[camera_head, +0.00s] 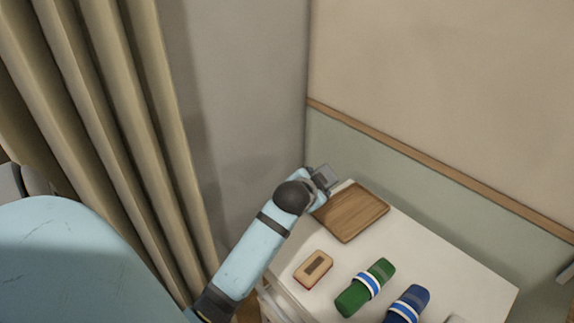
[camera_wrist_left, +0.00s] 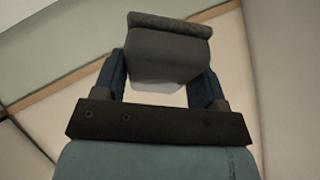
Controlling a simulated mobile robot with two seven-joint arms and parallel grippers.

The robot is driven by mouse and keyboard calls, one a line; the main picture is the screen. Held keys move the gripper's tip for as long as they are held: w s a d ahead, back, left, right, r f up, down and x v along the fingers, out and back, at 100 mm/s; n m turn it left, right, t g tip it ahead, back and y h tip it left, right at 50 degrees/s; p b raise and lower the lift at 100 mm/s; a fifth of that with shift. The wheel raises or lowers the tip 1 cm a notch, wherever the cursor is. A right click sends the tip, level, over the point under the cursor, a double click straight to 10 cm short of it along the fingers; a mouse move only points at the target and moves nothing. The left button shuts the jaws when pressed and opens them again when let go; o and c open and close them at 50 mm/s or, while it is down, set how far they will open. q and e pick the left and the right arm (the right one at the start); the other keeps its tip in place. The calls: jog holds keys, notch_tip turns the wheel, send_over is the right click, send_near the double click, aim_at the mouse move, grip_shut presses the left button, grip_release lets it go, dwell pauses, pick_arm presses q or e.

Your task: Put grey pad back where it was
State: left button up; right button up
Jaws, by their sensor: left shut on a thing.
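The grey pad (camera_wrist_left: 165,58) is a grey block with a darker grey band along one edge. It sits between the two fingers of my left gripper (camera_wrist_left: 160,84) in the left wrist view. In the head view my left gripper (camera_head: 322,180) is at the back left of the white tabletop, beside the wooden board's left corner. A small grey part of the pad (camera_head: 326,172) shows at its tip. I cannot tell whether the pad touches the tabletop or the board. My right gripper is not in view.
A wooden board (camera_head: 352,212) lies on the white tabletop (camera_head: 448,262). In front are a tan block with a dark patch (camera_head: 313,268), a green roll (camera_head: 352,298) and a blue roll (camera_head: 416,297), both banded. Walls stand close behind; a curtain (camera_head: 110,110) hangs left.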

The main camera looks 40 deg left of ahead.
aim_at(288, 245)
pick_arm(q)
jog(key=a+g, duration=0.1)
jog(key=s+a+f+n+g+h, duration=0.1)
jog(key=g, duration=0.1)
jog(key=s+a+f+n+g+h, duration=0.1)
jog(key=shift+s+a+g, duration=0.25)
jog(key=shift+g, duration=0.05)
jog(key=s+f, duration=0.1)
jog(key=f, duration=0.5)
jog(key=s+a+f+g+h, duration=0.1)
jog(key=f, duration=0.6)
jog(key=s+f+g+h+p, duration=0.1)
jog(key=f, duration=0.5)
jog(key=shift+s+a+f+n, duration=0.15)
jog(key=shift+s+f+n, duration=0.2)
jog(key=shift+f+n, duration=0.05)
jog(key=o, duration=0.9)
jog(key=shift+c, duration=0.2)
jog(key=v, duration=1.2)
jog(key=shift+w+a+r+b, duration=0.15)
jog(key=shift+w+a+b, duration=0.05)
jog(key=shift+b, duration=0.25)
jog(key=shift+g, duration=0.3)
